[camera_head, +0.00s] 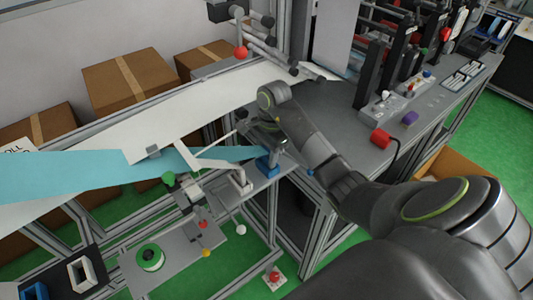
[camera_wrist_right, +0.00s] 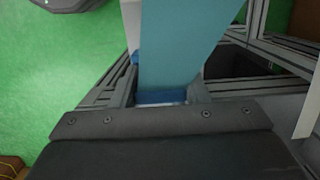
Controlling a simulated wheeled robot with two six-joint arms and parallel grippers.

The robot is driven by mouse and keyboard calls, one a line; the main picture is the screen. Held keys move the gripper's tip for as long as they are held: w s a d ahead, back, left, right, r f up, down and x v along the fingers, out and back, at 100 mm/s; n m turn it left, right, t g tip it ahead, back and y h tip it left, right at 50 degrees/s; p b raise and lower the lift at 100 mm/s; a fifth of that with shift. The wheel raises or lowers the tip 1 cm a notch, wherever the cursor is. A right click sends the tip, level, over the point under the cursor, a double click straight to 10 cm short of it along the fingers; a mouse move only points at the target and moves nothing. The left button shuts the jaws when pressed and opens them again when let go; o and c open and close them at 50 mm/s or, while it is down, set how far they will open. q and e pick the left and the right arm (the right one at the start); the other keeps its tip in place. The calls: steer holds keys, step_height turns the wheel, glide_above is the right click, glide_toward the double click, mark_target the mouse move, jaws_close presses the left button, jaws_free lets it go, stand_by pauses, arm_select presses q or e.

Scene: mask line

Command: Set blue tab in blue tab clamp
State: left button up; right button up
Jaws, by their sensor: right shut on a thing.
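The blue tab is the end of a long light-blue strip (camera_head: 90,172) that runs from the left edge and narrows toward my right gripper (camera_head: 265,146). My right gripper is shut on the tab's end, just above the blue tab clamp (camera_head: 268,166) on its grey stand. In the right wrist view the blue strip (camera_wrist_right: 185,45) runs down to the dark gripper (camera_wrist_right: 160,125), with the darker blue clamp (camera_wrist_right: 160,97) just beyond it. The fingertips and the contact between tab and clamp are hidden. My left gripper is not in view.
A white sheet (camera_head: 80,190) runs alongside the strip. Cardboard boxes (camera_head: 130,83) stand behind.

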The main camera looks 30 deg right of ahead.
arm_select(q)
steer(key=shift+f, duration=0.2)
arm_select(e)
steer(key=shift+f, duration=0.25)
steer(key=o, duration=1.1)
steer(key=shift+c, duration=0.2)
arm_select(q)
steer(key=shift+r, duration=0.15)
arm_select(e)
steer(key=shift+r, duration=0.15)
